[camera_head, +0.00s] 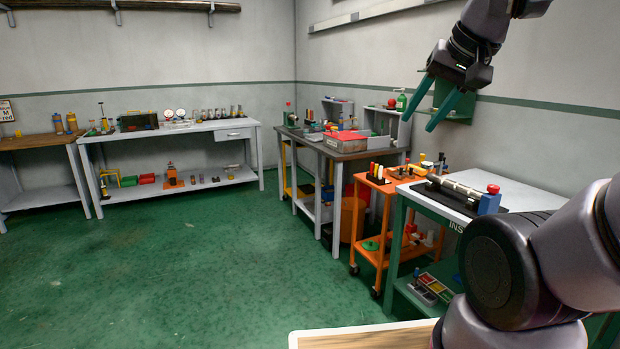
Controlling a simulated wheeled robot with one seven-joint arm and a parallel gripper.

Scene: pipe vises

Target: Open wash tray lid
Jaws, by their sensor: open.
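My gripper (424,118) hangs at the upper right with its two green fingers spread apart and nothing between them. It appears high in front of the far wall, apart from the tables. A small red box-like tray (346,138) sits on the dark-topped bench (348,156) near the far corner. Grey upright panels or bins (400,128) stand beside and behind it. I cannot tell for sure which of these is the wash tray, or make out its lid, at this distance.
An orange cart (368,246) with small tools stands right of the bench. A green-framed table (455,222) holds a pipe in a vise (488,202). A long grey bench (226,126) lines the back wall. Green floor (190,270) is clear at centre and left.

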